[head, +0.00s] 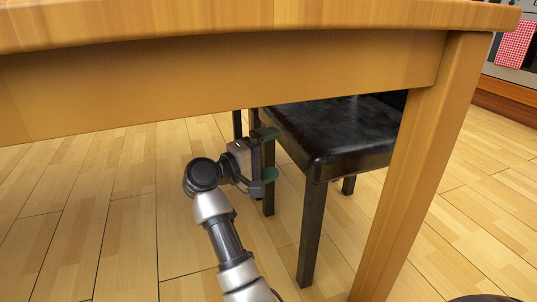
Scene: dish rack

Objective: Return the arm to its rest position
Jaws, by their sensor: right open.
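My right gripper (268,153) is below the level of the wooden table (225,80), in front of the dark chair (335,132). Its two greenish fingers are spread apart, one above the other, and nothing shows between them but the chair's leg behind. I cannot tell whether the fingers touch the chair. My right arm comes up from the bottom middle of the head view. My left gripper is out of view.
The table's edge crosses the top of the view, and its leg (418,170) stands right of my arm. Wooden floor (90,220) is clear on the left. A red checked cloth (515,44) hangs at the far right.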

